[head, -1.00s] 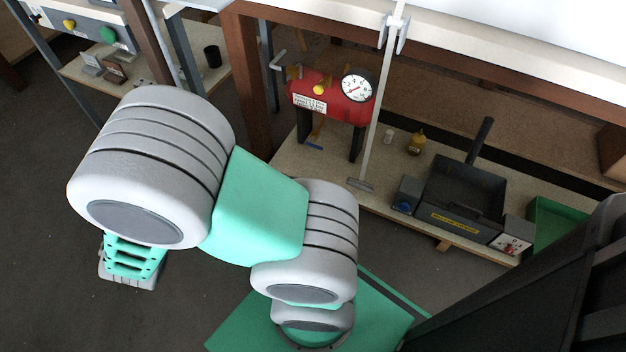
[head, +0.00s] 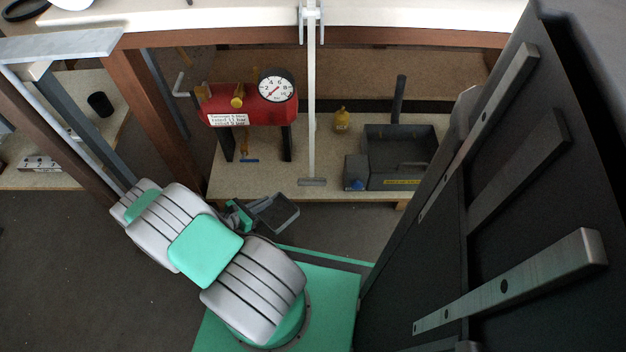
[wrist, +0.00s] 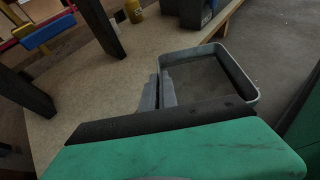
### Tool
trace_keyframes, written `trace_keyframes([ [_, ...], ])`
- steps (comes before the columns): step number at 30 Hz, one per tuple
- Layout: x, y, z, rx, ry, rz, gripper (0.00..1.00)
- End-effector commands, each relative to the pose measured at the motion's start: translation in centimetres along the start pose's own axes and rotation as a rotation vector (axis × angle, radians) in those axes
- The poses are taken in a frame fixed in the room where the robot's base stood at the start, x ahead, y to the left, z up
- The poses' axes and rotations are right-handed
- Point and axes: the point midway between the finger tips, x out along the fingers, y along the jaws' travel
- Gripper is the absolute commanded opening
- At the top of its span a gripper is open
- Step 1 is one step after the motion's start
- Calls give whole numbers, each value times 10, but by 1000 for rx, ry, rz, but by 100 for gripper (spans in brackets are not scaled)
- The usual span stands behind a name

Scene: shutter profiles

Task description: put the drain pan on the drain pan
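A dark grey, shallow, open drain pan (head: 277,214) hangs at my gripper (head: 246,215) in the head view, by the front edge of the low bench. In the wrist view the pan's grey rim (wrist: 252,92) and hollow inside show beyond my gripper's fingers (wrist: 158,85). The fingers are close together at the pan's near left wall and appear shut on it. The pan looks empty. I cannot make out a second drain pan for certain in either current view.
The low bench (head: 240,182) carries a red tank with gauge (head: 245,106), a yellow bottle (head: 341,120) and a dark open-topped box (head: 385,176). A pale upright post (head: 311,100) stands at its front. A large dark panel (head: 480,200) blocks the right. Grey floor is clear at left.

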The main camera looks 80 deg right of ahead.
Motion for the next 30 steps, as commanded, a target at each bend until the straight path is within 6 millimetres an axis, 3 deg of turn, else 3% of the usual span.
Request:
trace_keyframes([
  [16, 143, -2, 56, 5, -1, -6, 0],
  [23, 168, -1, 67, 2, -1, -1, 0],
  [27, 178, -1, 35, -2, 0, 1, 0],
  [30, 178, 0, 34, 0, -1, 1, 0],
])
